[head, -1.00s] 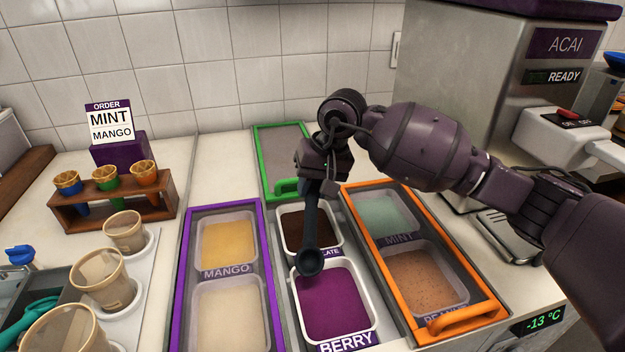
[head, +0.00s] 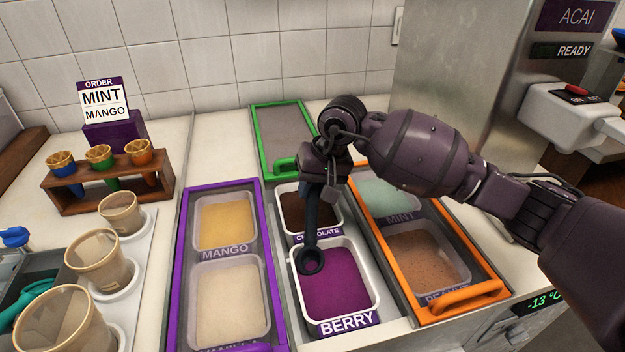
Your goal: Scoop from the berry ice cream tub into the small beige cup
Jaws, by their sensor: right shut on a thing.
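The berry tub (head: 338,284) is a white-rimmed tub of purple ice cream in the middle row, with a BERRY label at its front. My right gripper (head: 318,188) is above the chocolate tub, shut on a dark scoop (head: 311,240) that hangs down. The scoop's round bowl (head: 311,261) is over the back left part of the berry tub; I cannot tell whether it touches the ice cream. Beige cups of differing size stand at the left; the smallest cup (head: 120,212) is at the back of their row. My left gripper is not in view.
The mango tub (head: 226,222) and a cream-coloured tub lie in a purple frame (head: 182,270). The mint and brown tubs lie in an orange frame with a raised handle (head: 463,299). A cone rack (head: 60,198) stands behind the cups. A grey machine rises at the right.

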